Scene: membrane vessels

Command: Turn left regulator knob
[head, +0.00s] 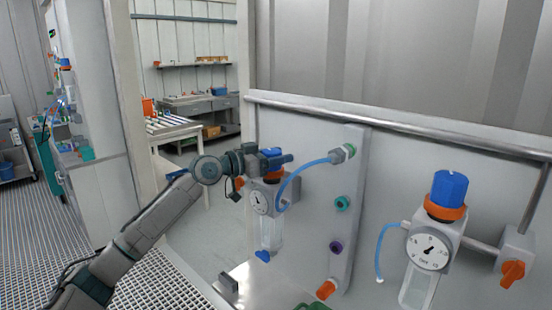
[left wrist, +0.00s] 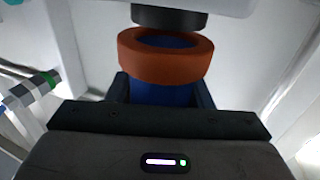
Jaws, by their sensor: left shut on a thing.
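The left regulator has a round gauge (head: 262,201) on a pale body, a clear bowl below and a blue knob (head: 271,153) on top. My left gripper (head: 279,160) is at the top of this regulator, shut on the blue knob, and partly hides it. In the left wrist view the blue knob (left wrist: 160,93) sits between the two dark fingers, against an orange ring (left wrist: 165,60). Which way the knob is turned cannot be told. My right gripper is not in view.
A second regulator with a blue knob (head: 449,188) and gauge (head: 428,251) stands at the right, beside an orange valve handle (head: 512,273). A blue hose (head: 300,173) runs from a fitting on the upright panel (head: 358,215) with coloured ports. A rail (head: 400,130) crosses above.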

